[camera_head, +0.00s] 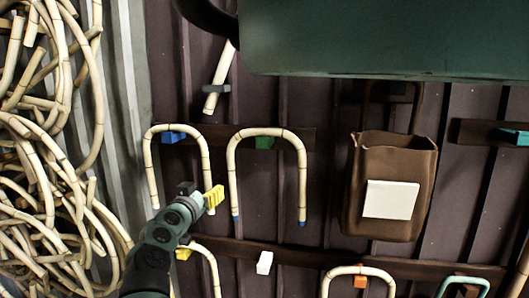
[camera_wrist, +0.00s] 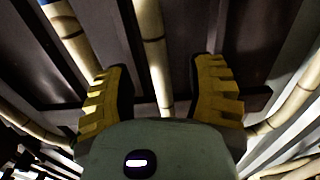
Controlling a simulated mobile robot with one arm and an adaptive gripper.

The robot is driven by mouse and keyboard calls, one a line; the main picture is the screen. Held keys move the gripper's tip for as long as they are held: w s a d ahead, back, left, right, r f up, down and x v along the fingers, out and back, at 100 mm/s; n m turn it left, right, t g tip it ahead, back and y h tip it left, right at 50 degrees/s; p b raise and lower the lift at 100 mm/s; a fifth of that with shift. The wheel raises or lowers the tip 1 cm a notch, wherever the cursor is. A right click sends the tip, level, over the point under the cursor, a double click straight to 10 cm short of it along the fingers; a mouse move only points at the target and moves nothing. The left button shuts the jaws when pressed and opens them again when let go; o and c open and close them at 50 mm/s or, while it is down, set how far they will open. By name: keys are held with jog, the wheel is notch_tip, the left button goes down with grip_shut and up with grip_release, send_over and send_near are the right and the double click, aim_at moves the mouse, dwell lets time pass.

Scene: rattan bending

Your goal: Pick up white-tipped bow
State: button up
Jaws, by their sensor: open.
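A pale rattan bow (camera_head: 177,128) hangs on a blue peg on the dark wall in the head view. My gripper (camera_head: 213,197), with yellow fingers, is at the lower end of this bow's right leg. In the wrist view my gripper (camera_wrist: 158,68) is open, and a pale rattan rod (camera_wrist: 152,50) runs between the spread fingers. The fingers appear apart from it. A second bow (camera_head: 268,132) with blue tips hangs on a green peg just to the right.
Another bow (camera_head: 203,250) hangs below on a yellow peg, close under my gripper. A white peg (camera_head: 264,262) is empty. A brown bag (camera_head: 390,160) hangs at the right. A rattan pile (camera_head: 45,160) fills the left. A blue-ended rod (camera_wrist: 70,35) is left of my fingers.

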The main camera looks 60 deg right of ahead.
jog(key=shift+d, duration=0.45)
jog(key=shift+w+d, duration=0.25)
jog(key=shift+d, duration=0.4)
jog(key=shift+w, duration=0.1)
jog(key=shift+o, duration=0.4)
grip_shut()
